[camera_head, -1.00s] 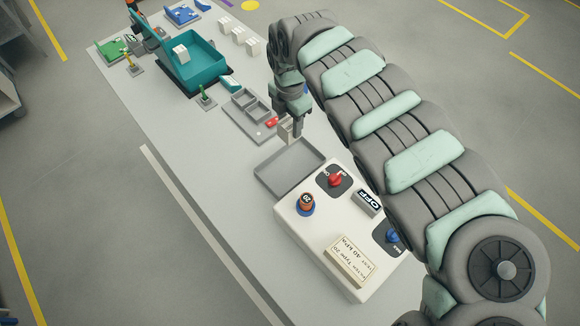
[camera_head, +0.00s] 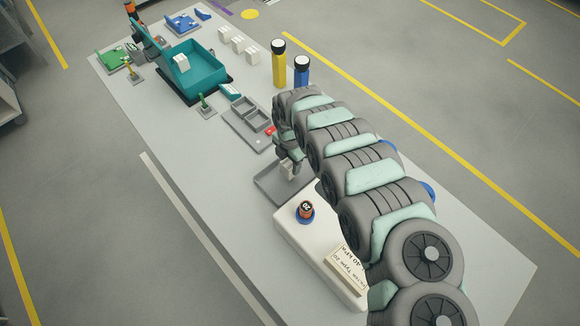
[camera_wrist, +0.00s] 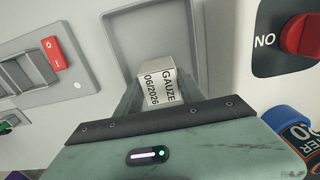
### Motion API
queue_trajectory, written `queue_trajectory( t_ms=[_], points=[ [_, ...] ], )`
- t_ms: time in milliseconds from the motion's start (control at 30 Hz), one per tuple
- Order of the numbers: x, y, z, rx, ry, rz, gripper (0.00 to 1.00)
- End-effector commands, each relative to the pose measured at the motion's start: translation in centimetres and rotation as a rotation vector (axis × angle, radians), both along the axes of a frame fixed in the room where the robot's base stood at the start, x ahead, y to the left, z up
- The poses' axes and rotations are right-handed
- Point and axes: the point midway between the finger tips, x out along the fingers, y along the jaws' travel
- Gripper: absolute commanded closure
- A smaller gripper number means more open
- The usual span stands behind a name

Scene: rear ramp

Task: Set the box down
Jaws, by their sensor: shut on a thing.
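My gripper (camera_head: 287,171) is shut on a small white box. In the wrist view the box (camera_wrist: 158,85) is printed "GAUZE 06/2026" and sits between the fingers of my gripper (camera_wrist: 155,95). A shallow grey tray (camera_head: 265,192) lies on the table below it. The tray floor also shows in the wrist view (camera_wrist: 120,40), empty around the box. I cannot tell whether the box touches the tray floor.
A grey unit with a red switch (camera_wrist: 58,53) is on the other side. A teal bin (camera_head: 205,68) and several white blocks stand farther back. Yellow (camera_head: 279,65) and blue (camera_head: 301,73) cylinders stand behind my arm.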

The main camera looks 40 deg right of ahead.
Motion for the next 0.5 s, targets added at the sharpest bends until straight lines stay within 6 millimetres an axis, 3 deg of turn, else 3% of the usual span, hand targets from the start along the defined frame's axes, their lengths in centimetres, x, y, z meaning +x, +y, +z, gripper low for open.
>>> queue_trajectory(
  t_ms=[267, 500],
  points=[
    [0.1, 0.2, -2.9, 0.003, -0.002, 0.000, 0.96],
    [0.0, 0.0, -3.1, -0.001, -0.001, 0.000, 0.96]
  ],
)
